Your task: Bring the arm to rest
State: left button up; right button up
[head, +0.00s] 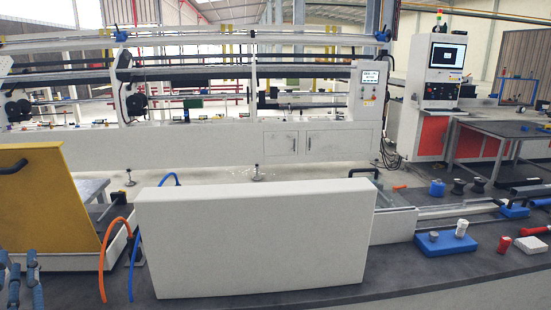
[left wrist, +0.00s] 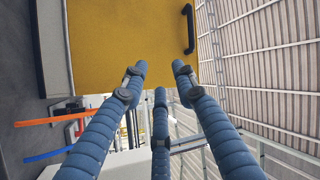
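My left gripper (head: 18,268) shows at the lower left corner of the head view, with only its blue segmented fingers visible. In the left wrist view the three blue fingers (left wrist: 160,76) are spread apart with nothing between them. Beyond their tips is a yellow panel (left wrist: 125,40) with a black handle (left wrist: 189,28); the fingers appear apart from it. In the head view the yellow panel (head: 50,215) stands tilted just behind the gripper. My right gripper is in neither view.
A large white box-shaped housing (head: 255,240) stands on the dark worktop right of the panel. An orange hose (head: 101,262) and a blue hose (head: 133,265) run between them. At right lie a blue block (head: 445,243), a red-capped item (head: 503,244) and a white block (head: 531,245).

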pick_arm(q)
jog(key=s+d+f+n+g+h, duration=0.1)
jog(key=d+f+g+h, duration=0.1)
jog(key=d+f, duration=0.35)
jog(key=d+f+g+h, duration=0.2)
jog(key=d+f+h, duration=0.1)
jog(key=f, duration=0.6)
jog(key=s+d+f+n+g+h, duration=0.15)
jog(key=d+f, duration=0.25)
jog(key=f, duration=0.4)
jog(key=s+d+f+g+h, duration=0.6)
jog(key=s+d+f+g, duration=0.3)
jog(key=s+d+f, duration=0.75)
jog(key=s+a+f+g, duration=0.1)
jog(key=s+f, duration=0.1)
jog(key=f, duration=1.1)
jog(key=s+f, duration=0.2)
jog(key=f, duration=1.1)
jog(key=s+a+f+g, duration=0.1)
jog(key=s+a+f, duration=0.2)
jog(key=s+f, duration=1.1)
jog(key=shift+s+a+m, duration=0.15)
jog(key=shift+s+m, duration=0.3)
jog(key=shift+s, duration=0.75)
